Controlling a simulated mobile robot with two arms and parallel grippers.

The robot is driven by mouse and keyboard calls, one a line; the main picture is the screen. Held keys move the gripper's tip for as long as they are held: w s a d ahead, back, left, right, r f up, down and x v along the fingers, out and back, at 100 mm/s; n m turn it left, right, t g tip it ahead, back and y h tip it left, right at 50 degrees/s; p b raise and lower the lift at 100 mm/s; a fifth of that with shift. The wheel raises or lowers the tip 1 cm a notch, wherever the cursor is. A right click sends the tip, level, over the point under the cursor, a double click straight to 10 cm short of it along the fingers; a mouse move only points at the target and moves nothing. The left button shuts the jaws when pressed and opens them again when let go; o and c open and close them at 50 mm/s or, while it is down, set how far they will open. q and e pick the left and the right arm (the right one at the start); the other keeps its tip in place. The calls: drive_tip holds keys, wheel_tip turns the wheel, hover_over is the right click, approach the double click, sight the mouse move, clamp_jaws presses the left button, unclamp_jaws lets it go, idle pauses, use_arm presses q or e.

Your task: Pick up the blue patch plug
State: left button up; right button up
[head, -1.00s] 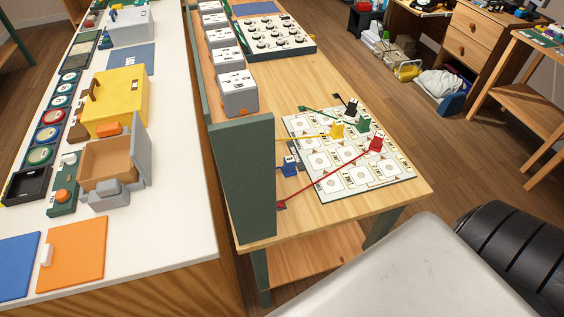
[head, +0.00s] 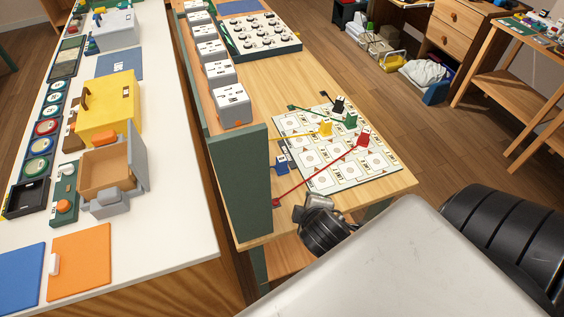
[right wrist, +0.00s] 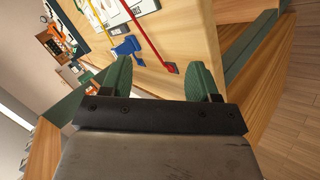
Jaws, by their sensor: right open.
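The blue patch plug (head: 281,165) stands on the wooden table, left of the white patch board (head: 340,152) and close to the green panel. In the right wrist view the blue plug (right wrist: 126,47) shows beyond the left fingertip, apart from the fingers. My right gripper (right wrist: 160,72) is open and empty, with its two green fingers spread. In the head view, my right wrist is at the table's front edge, below and right of the plug; its fingertips are not clear there. My left gripper is not in view.
A red cord (head: 318,175) runs from the table's left side to a red plug (head: 364,138) on the board. Yellow (head: 325,129), green (head: 351,121) and black (head: 339,104) plugs also stand there. A green panel (head: 244,180) rises at the table's left edge.

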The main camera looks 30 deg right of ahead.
sight(284, 163)
drive_tip(key=w+d+r+n+t, duration=0.2)
drive_tip(key=w+n+t, duration=0.35)
drive_tip(key=n, duration=0.65)
drive_tip(key=w+d+r+n+t, duration=0.1)
drive_tip(key=w+r+n+t, duration=0.25)
drive_tip(key=w+n, duration=0.6)
drive_tip(key=f+n+b, duration=0.1)
drive_tip(key=f+b, duration=0.1)
drive_tip(key=f, duration=0.1)
drive_tip(key=s+f+n+b, duration=0.1)
drive_tip(key=f, duration=0.1)
drive_tip(key=f+n+b, duration=0.1)
drive_tip(key=f+b, duration=0.1)
drive_tip(key=f, duration=0.1)
drive_tip(key=shift+s+d+f+t+b, duration=0.2)
drive_tip(key=shift+s+f+t+b, duration=0.05)
drive_tip(key=shift+f+t+b, duration=0.15)
drive_tip(key=x, duration=0.6)
drive_tip(key=shift+w+p, duration=0.3)
drive_tip(key=shift+w, duration=0.1)
drive_tip(key=c, duration=1)
drive_tip(key=shift+r, duration=0.1)
